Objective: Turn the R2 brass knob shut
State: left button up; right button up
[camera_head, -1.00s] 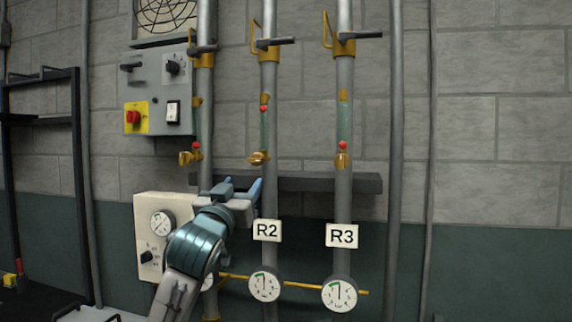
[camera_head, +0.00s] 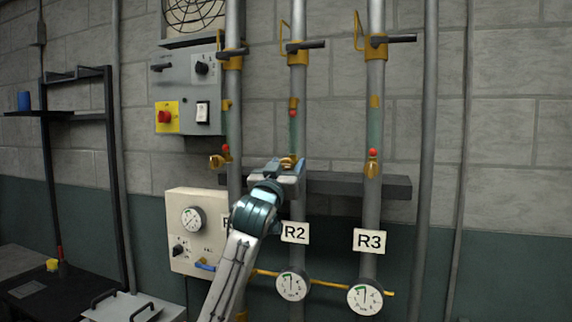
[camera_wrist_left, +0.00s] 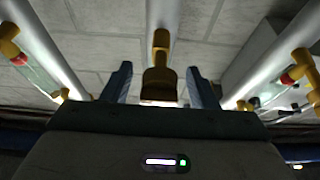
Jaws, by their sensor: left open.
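The R2 brass knob (camera_head: 289,160) sits on the middle pipe, below a sight glass with a red ball and well above the R2 label (camera_head: 295,232). My left gripper (camera_head: 285,169) is at this knob and partly covers it. In the left wrist view, the knob (camera_wrist_left: 159,83) stands between the two blue fingers of my open left gripper (camera_wrist_left: 158,70), with a gap visible on each side. I cannot tell whether the knob touches the palm. My right gripper is not in view.
Similar brass knobs stand on the left pipe (camera_head: 219,161) and the R3 pipe (camera_head: 372,168).

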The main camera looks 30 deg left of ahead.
pick_arm(q)
jog(key=c, duration=0.9)
jog(key=shift+c, duration=0.2)
